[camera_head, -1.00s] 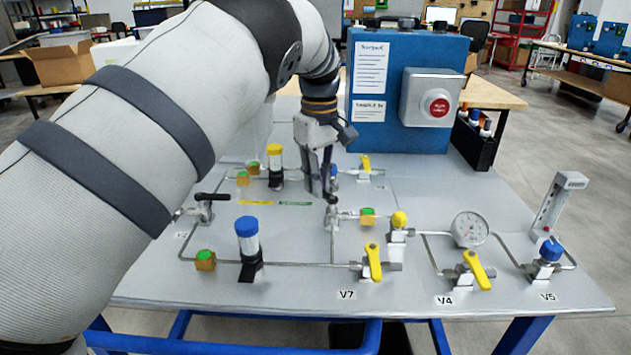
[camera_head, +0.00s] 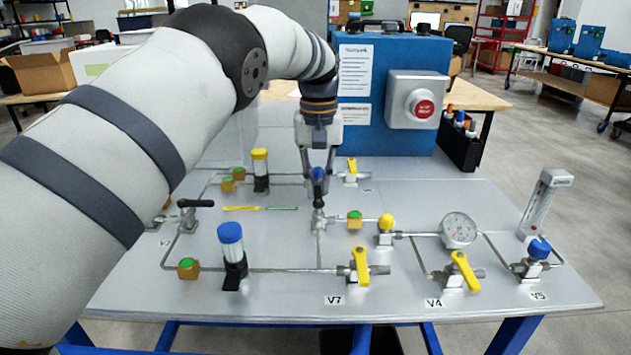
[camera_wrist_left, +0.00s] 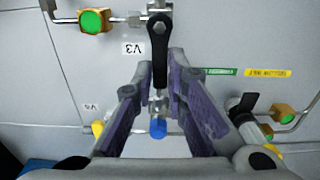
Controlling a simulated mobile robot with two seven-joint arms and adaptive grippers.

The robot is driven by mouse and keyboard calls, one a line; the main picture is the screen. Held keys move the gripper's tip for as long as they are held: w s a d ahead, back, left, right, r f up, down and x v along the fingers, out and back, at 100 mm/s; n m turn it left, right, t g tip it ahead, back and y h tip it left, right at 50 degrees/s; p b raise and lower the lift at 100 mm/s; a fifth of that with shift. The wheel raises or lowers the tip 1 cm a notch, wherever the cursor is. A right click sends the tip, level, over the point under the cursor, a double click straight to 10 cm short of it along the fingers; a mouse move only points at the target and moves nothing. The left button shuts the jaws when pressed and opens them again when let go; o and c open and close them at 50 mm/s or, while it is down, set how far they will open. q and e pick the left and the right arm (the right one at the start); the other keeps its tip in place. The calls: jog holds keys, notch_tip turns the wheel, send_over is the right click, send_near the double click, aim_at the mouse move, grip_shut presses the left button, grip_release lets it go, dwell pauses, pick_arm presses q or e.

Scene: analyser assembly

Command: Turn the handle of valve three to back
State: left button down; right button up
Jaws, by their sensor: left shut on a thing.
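Valve three (camera_head: 319,222) stands in the middle of the grey panel, on the pipe. In the left wrist view its black handle (camera_wrist_left: 158,62) runs from the valve body at the top edge down between my fingers, beside the V3 label (camera_wrist_left: 133,48). That wrist view looks from the far side, so the handle points to the back of the panel. My left gripper (camera_head: 318,184) reaches down from behind and is shut on the handle; it also shows in the left wrist view (camera_wrist_left: 160,62). The fingers partly hide the handle in the head view. My right gripper is out of view.
A blue box with a red button (camera_head: 424,108) stands behind the panel. A blue knob (camera_wrist_left: 158,128) lies beyond the handle. Yellow-handled valves (camera_head: 361,267), a gauge (camera_head: 459,230) and a blue-capped cylinder (camera_head: 231,250) stand around on the panel.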

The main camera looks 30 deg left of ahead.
aim_at(319, 191)
pick_arm(q)
jog(key=shift+d+m, duration=0.1)
jog(key=shift+m, duration=0.2)
jog(key=c, duration=1.6)
grip_release()
notch_tip(319, 191, up, 8)
jog(key=shift+f, duration=0.25)
